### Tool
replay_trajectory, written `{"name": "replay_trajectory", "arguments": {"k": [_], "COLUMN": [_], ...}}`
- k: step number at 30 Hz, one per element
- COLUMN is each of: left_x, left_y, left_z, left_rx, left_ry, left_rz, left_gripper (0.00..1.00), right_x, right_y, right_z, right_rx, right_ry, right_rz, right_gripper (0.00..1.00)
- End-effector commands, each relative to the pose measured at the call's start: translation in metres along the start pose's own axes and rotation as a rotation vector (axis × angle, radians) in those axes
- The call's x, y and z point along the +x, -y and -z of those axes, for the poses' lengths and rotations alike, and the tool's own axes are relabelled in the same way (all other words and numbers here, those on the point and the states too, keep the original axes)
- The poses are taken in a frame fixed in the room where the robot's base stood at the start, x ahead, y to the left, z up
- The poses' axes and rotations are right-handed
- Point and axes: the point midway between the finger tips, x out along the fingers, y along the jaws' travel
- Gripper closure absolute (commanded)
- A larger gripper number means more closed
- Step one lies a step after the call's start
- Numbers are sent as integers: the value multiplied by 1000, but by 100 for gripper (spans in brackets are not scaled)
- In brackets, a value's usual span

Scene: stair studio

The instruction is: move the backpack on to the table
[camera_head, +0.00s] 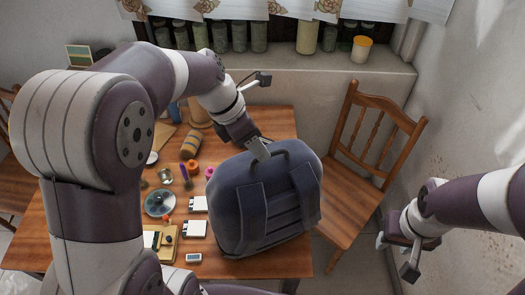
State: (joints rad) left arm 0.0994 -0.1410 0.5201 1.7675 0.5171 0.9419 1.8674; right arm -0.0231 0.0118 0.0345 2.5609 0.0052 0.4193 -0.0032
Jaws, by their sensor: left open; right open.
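The dark blue-grey backpack (265,205) stands roughly upright, slightly tilted, over the right part of the wooden table (225,268), with its straps facing me. Its base appears to rest on the tabletop near the right edge, though contact is hard to see. My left gripper (259,150) is open at the top of the backpack, right by its carry handle. Part of its fingers is hidden by the handle area, and I cannot tell whether they touch. My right gripper (396,254) is open and empty at the right, well away from the backpack.
The table's left part holds a disc (160,202), white boxes (195,228), a striped jar (190,144) and other small items. A wooden chair (350,185) stands right of the table. Jars line the sill (330,85) behind. A wall bounds the right.

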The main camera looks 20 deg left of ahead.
Motion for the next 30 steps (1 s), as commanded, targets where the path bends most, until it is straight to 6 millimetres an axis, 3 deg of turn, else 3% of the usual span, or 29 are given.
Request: {"name": "replay_trajectory", "arguments": {"k": [1, 6, 11, 13, 14, 17, 21, 24, 27, 30], "left_x": [-25, -68, -81, -75, -70, -48, -27, -19, -15, -14], "left_y": [1, 2, 2, 5, 8, 22, 40, 50, 55, 56], "left_z": [-4, -5, -1, 7, 14, 44, 80, 95, 101, 103], "left_rx": [-5, -5, 13, 138, 244, 773, 1595, 2016, 2232, 2284], "left_ry": [-1, -2, -6, -39, -67, -194, -349, -403, -423, -427], "left_rz": [1, 3, 3, -4, -7, 7, 110, 198, 247, 260], "left_gripper": [55, 55, 55, 55, 55, 55, 55, 55, 55, 55], "right_x": [-21, -59, -72, -72, -71, -70, -70, -70, -70, -70], "right_y": [0, 0, 0, 0, 0, 0, 0, 0, 0, 0], "right_z": [3, 8, 9, 9, 9, 9, 9, 9, 9, 9], "right_rx": [0, 0, 0, 0, 0, 0, 0, 0, 0, 0], "right_ry": [-3, -4, -3, -3, -3, -3, -3, -3, -3, -3], "right_rz": [0, 0, 0, 0, 0, 0, 0, 0, 0, 0], "right_gripper": [57, 57, 57, 57, 57, 57, 57, 57, 57, 57]}}
